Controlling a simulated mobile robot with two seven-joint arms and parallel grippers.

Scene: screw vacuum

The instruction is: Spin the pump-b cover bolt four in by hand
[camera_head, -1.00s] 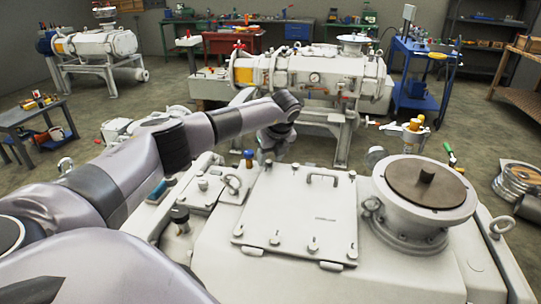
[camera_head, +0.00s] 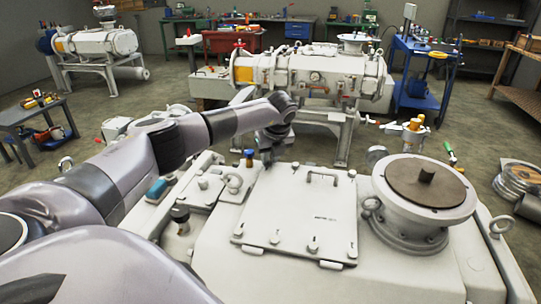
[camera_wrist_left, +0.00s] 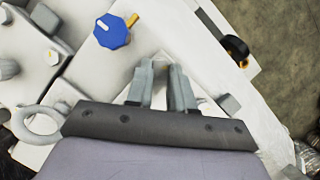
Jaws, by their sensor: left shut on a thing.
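The pale cover plate (camera_head: 300,213) with a bar handle lies flat on the near white machine. Several small bolts show along its edges, such as one at the near edge (camera_head: 313,246). My left gripper (camera_head: 268,162) points down at the far left corner of the cover. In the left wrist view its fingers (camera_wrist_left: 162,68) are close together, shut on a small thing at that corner. This looks like a cover bolt, but the fingers hide it, so I cannot tell how deep it sits. My right gripper is not in view.
A blue knob (camera_wrist_left: 112,31) stands just beside the left gripper; it also shows in the head view (camera_head: 249,154). A round flanged port (camera_head: 425,184) rises to the right of the cover. Another pump (camera_head: 310,72) stands behind.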

